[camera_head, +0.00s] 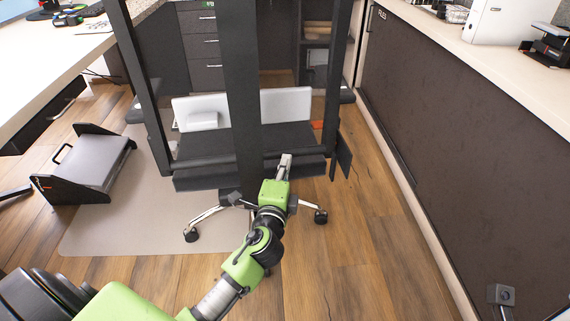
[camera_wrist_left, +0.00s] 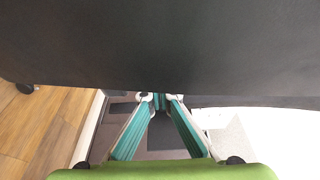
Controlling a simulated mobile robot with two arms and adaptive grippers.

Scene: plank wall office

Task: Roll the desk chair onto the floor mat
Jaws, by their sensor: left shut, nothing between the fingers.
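The desk chair (camera_head: 242,90) stands in the middle of the head view, with a dark open-framed back, a dark seat and chrome legs on casters. The beige floor mat (camera_head: 110,225) lies under and to the left of it. The left front caster (camera_head: 191,235) appears over the mat; the right one (camera_head: 321,217) is on bare wood floor. My left gripper (camera_head: 285,163) is shut and empty, at the near edge of the chair's seat area. In the left wrist view its fingertips (camera_wrist_left: 159,101) meet just below a large dark surface; I cannot tell whether they touch it.
A desk (camera_head: 60,50) runs along the left, and a dark cabinet with a pale top (camera_head: 470,120) along the right. Drawers (camera_head: 200,45) stand behind the chair. Wood floor (camera_head: 360,260) is open at the right front.

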